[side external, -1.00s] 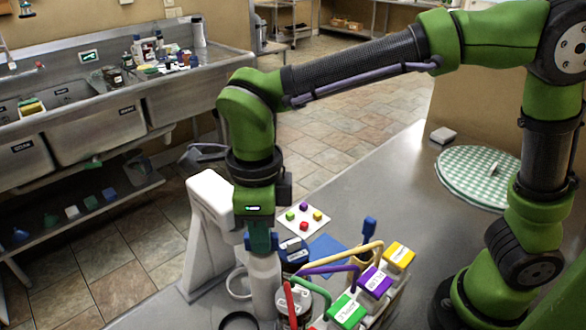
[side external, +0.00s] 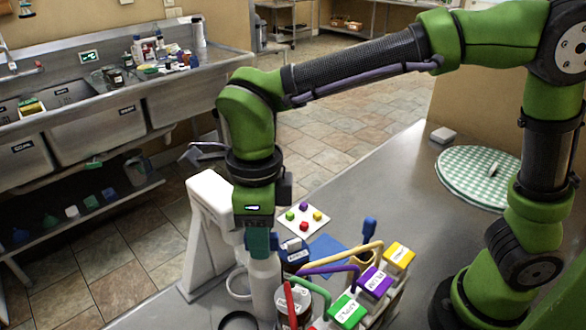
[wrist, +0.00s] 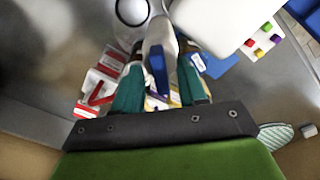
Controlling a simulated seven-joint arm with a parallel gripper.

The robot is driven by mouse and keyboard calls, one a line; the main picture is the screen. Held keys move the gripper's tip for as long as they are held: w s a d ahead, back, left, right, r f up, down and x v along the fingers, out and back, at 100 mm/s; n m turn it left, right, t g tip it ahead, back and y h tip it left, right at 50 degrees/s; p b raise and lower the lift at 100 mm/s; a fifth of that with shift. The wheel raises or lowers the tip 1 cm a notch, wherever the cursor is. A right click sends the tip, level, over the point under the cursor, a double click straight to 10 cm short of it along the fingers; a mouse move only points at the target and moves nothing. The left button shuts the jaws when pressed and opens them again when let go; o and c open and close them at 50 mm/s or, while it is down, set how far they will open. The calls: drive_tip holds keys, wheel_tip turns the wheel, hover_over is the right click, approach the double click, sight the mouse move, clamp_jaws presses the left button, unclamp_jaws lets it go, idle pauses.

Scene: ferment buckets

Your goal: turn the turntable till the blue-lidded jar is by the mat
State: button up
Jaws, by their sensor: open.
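My gripper (side external: 262,243) points straight down, its teal fingers close above a pale bottle-shaped thing (side external: 265,285). In the wrist view, the fingers are apart on either side (wrist: 160,50) of a pale upright thing with a blue strip. I cannot tell whether they touch it. A dark blue jar (side external: 293,250) with a white label stands just right of the fingers. A flat blue mat (side external: 325,248) lies behind it to the right; it also shows in the wrist view (wrist: 212,66). I cannot make out the turntable clearly; jars, handles and my gripper crowd that spot.
Buckets with green (side external: 347,310), purple (side external: 374,281) and yellow (side external: 398,256) lids stand in a row to the right. A white machine (side external: 208,225) stands left. A white board with coloured cubes (side external: 303,219) lies behind. The counter right is clear up to a checkered round (side external: 470,190).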

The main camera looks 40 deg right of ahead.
wheel_tip(320, 180, up, 17)
idle(0.4)
drive_tip(key=s+d+f+n+t, duration=0.2)
drive_tip(key=d+f+n, duration=0.2)
drive_tip(key=d+n, duration=0.3)
drive_tip(key=s+d+f+n+t+y, duration=0.1)
drive_tip(key=s+d+f+n+t, duration=0.1)
drive_tip(key=d+f+n, duration=0.2)
drive_tip(key=s+d+f+n+t+y, duration=0.1)
drive_tip(key=s+d+f+n+t, duration=0.1)
drive_tip(key=d+n, duration=0.8)
wheel_tip(320, 180, down, 2)
drive_tip(key=shift+s+d+f+n+t, duration=0.2)
drive_tip(key=shift+d+n+t, duration=0.3)
drive_tip(key=shift+n, duration=0.5)
